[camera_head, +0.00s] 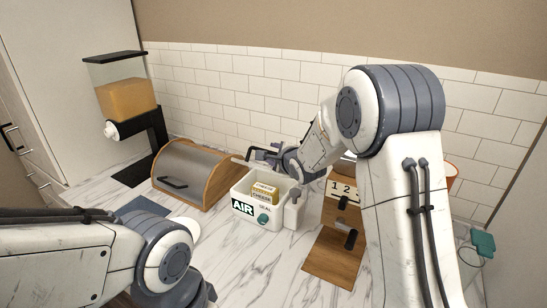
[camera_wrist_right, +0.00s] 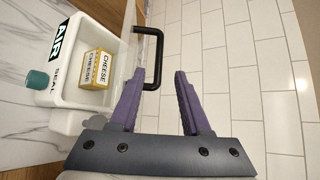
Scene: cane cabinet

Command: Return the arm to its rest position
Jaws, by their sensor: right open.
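My right arm reaches across the counter in the head view. Its gripper (camera_head: 262,157) is over the back of the white AIR SEAL box, partly hard to make out against the wall.
The tiled wall (camera_head: 220,80) closes the back.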

